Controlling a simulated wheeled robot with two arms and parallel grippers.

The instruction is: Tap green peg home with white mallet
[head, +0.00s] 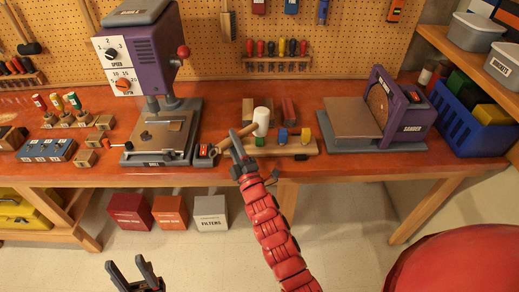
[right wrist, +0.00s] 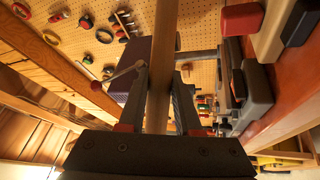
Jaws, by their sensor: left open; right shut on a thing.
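The white mallet (head: 262,117) is held over the bench, its white head up and right of my gripper. My right gripper (head: 238,147) is shut on its wooden handle, which also shows between the fingers in the right wrist view (right wrist: 161,88). A wooden board (head: 298,149) lies on the bench just beyond, holding a green peg (head: 260,141), a blue peg (head: 282,136) and a yellow peg (head: 305,136). The green peg is just below the mallet head and right of my gripper. Whether they touch cannot be told. My left gripper (head: 138,272) is open and empty, low in front of the bench.
A purple drill press (head: 140,55) stands left of the board, and a sander (head: 402,112) stands to the right. A blue crate (head: 462,120) is at the far right. Wooden blocks (head: 289,111) lie behind the board. Small tools in stands (head: 60,110) are at the left.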

